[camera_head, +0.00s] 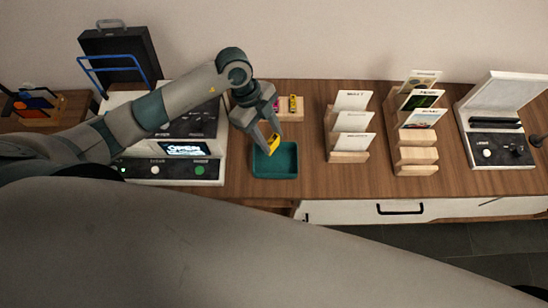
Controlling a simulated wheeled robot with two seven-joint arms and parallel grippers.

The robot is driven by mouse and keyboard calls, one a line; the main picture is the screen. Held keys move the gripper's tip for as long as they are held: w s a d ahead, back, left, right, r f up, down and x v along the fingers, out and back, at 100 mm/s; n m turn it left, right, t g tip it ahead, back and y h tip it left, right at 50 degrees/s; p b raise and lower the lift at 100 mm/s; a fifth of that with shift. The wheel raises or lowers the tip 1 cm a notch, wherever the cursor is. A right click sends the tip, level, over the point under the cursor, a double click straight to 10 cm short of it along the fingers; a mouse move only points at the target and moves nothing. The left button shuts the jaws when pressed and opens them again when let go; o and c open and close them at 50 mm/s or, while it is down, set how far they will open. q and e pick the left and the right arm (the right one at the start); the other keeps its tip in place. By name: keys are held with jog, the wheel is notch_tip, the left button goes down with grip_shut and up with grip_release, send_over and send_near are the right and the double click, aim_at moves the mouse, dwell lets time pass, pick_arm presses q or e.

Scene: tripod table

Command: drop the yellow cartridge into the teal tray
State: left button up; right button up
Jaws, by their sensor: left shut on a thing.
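The yellow cartridge (273,142) is held between the fingers of my left gripper (269,143). It hangs tilted over the teal tray (288,173), near the tray's back part. The teal tray is a small open box on the wooden table, close to its front edge; its visible inside looks empty. I cannot tell how high the cartridge is above the tray's floor. My left gripper is shut on the cartridge. My right gripper is not in view.
A wooden rack (284,115) with a yellow and a pink item stands behind the tray. A console (176,171) with a lit screen is to the left. Wooden card holders (348,156) stand to the right. A white device (508,100) with a raised lid is at far right.

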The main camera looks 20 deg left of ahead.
pick_arm(q)
jog(key=shift+s+a+f+n+t, duration=0.1)
jog(key=shift+a+n+t, duration=0.1)
jog(key=shift+n, duration=0.35)
jog(key=shift+s+a+f+n+t, duration=0.1)
jog(key=shift+a+n+t, duration=0.1)
jog(key=shift+n, duration=0.35)
jog(key=shift+f, duration=0.2)
notch_tip(320, 180, down, 6)
jog(key=b, duration=0.6)
jog(key=shift+r, duration=0.15)
jog(key=o, duration=1.1)
jog(key=shift+r, duration=0.1)
